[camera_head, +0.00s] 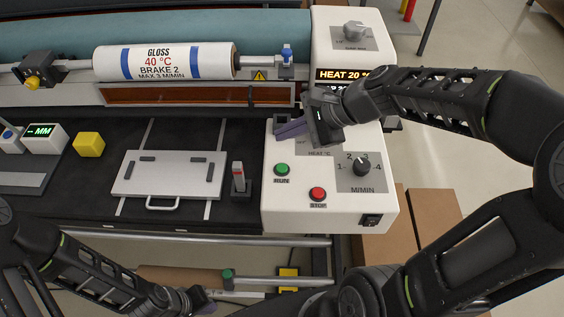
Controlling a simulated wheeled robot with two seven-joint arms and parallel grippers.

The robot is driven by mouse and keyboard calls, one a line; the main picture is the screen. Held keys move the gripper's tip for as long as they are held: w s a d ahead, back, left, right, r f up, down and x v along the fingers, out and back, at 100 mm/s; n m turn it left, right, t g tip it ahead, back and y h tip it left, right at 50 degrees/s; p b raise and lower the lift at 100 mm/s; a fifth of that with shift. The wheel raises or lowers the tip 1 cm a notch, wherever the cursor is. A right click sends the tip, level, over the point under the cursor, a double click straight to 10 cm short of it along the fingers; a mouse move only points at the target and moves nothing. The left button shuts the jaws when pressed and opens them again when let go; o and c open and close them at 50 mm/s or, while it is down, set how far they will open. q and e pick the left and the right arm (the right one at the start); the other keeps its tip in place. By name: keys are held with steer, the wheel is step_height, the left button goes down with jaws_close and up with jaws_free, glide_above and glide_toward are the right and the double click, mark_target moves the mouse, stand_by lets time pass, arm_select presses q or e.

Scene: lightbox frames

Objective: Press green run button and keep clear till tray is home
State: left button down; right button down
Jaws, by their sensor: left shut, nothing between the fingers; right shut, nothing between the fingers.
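The green RUN button (281,169) sits on the white control panel (290,208), left of the red STOP button (318,194). My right gripper (282,130) is shut and empty over the upper left of the panel, at the HEAT °C dial, which it hides; I cannot tell if it touches. It is apart from the RUN button, above it in the picture. The silver tray (168,186) with a front handle lies flat on the black bed, left of the panel. My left gripper (203,300) is shut and empty at the bottom, below the machine's front edge.
A M/MIN dial (362,165) and a rocker switch (371,220) are on the panel. The display (342,74) reads HEAT 20; its lower line is partly covered.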

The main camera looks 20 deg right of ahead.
mark_target(286, 168)
step_height(286, 168, down, 9)
steer(key=b, duration=0.8)
steer(key=shift+w, duration=0.1)
steer(key=shift+r, duration=0.1)
stand_by(0.5)
stand_by(1.2)
steer(key=shift+f+b, duration=0.35)
steer(key=shift+f, duration=0.1)
